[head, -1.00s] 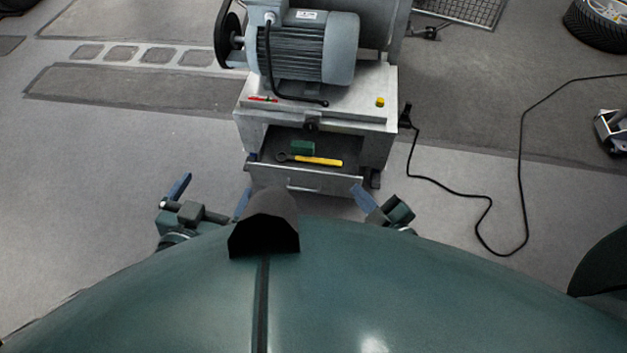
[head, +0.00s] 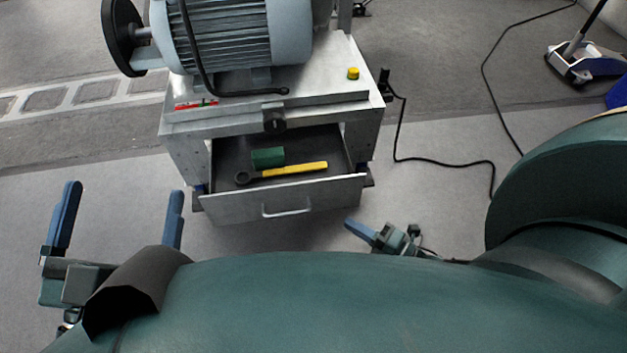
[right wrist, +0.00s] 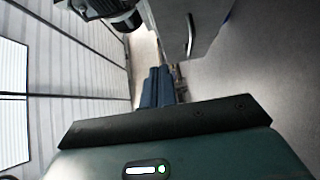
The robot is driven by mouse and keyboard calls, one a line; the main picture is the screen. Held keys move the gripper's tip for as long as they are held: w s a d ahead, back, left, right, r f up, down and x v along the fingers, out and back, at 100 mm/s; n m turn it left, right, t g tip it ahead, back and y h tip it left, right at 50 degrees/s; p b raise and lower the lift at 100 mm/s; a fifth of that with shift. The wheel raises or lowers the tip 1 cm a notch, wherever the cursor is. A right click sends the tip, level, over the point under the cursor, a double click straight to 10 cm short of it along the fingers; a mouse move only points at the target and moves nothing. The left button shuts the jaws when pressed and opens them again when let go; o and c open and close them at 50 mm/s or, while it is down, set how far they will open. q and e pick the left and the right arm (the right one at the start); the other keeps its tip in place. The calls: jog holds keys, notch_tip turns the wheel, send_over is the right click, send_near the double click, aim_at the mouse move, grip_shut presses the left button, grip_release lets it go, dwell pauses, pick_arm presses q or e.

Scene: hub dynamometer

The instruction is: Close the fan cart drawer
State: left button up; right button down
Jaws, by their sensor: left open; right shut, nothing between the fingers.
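The fan cart (head: 330,112) stands ahead, with a grey motor and fan on its top. Its drawer (head: 235,205) is pulled out at the front, with a silver bar handle (head: 286,211) on its face. In the drawer lie a green block (head: 267,157) and a yellow-handled tool (head: 294,170). My left gripper (head: 120,212) is open and empty, left of the drawer front. My right gripper (head: 349,223) is shut and empty, just right of the drawer front and nearer to me. In the right wrist view its fingers (right wrist: 158,86) are together, and the drawer handle (right wrist: 190,36) shows beyond them.
A black cable (head: 440,161) runs over the floor right of the cart. A wheeled device (head: 585,65) stands at the far right. A red tool (head: 195,104) and a yellow knob (head: 353,73) are on the cart top. Floor left of the cart is clear.

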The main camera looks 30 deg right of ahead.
pick_arm(q)
notch_tip(320, 180, up, 7)
jog(key=m+h+b, duration=0.5)
jog(key=m+h, duration=0.2)
jog(key=shift+s+a+t, duration=0.15)
jog(key=shift+a+t, duration=0.15)
jog(key=shift+t, duration=0.1)
pick_arm(e)
jog(key=w+d+x, duration=0.1)
jog(key=d+x, duration=0.1)
jog(key=x, duration=1)
jog(key=shift+w, duration=0.45)
jog(key=shift+d, duration=0.1)
